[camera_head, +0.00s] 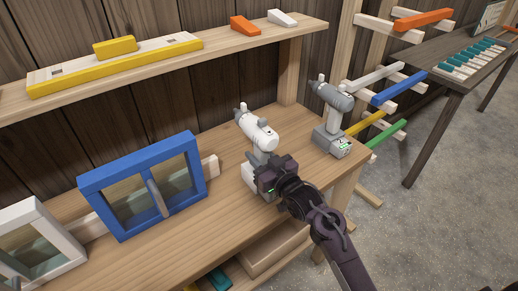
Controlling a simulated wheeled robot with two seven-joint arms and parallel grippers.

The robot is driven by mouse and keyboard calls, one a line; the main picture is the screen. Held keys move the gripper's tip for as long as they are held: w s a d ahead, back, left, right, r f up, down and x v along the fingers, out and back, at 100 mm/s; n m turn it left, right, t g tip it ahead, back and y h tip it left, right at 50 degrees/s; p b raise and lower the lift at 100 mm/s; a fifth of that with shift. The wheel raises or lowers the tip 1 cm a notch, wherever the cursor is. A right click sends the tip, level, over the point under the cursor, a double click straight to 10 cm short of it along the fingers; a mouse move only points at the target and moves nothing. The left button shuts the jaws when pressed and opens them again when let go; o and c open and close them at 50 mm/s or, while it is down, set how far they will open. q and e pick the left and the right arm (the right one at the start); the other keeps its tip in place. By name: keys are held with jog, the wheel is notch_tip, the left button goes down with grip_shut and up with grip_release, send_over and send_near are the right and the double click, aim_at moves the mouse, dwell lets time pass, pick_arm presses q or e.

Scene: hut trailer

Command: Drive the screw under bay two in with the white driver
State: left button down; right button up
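The white driver (261,132) stands upright on the wooden workbench (215,222), its body up and its white battery foot low down. My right gripper (262,172) is at the driver's handle, reaching in from the lower right. It hides most of the handle, and I cannot tell whether its fingers are closed on it. The driver looks to be resting on the bench. I see no screw, and no mark shows which part is bay two. My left gripper is out of view.
A grey driver (334,98) stands to the right, near the bench end. A blue-framed window (140,215) and a white-framed one (38,215) stand at left. An upper shelf (215,48) holds a yellow-edged board (115,65) and wedges. Coloured bars (398,88) stick out at right.

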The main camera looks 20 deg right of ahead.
grip_shut()
jog(key=shift+r, duration=0.2)
